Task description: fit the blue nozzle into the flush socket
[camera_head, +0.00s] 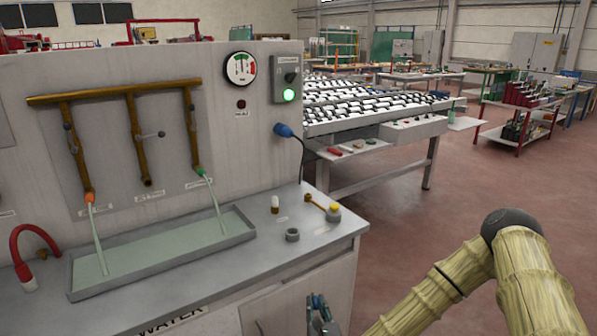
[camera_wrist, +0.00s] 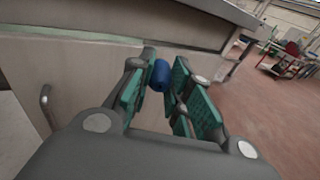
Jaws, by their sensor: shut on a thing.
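My gripper (camera_wrist: 159,82) is shut on the blue nozzle (camera_wrist: 160,75), a small dark blue cylinder between the green finger pads in the wrist view. In the head view my gripper (camera_head: 320,312) is low at the bottom edge, in front of the cabinet and below the counter top; I cannot make out the nozzle there. On the wall panel a brown pipe (camera_head: 112,93) has three downward branches. The left ends in an orange nozzle (camera_head: 89,198), the right in a green one (camera_head: 199,172). The middle branch (camera_head: 146,182) ends bare; its label is too small to read surely.
A shallow tray (camera_head: 245,225) catches water below the pipes. A blue plug (camera_head: 283,130) with a cable sits at right.

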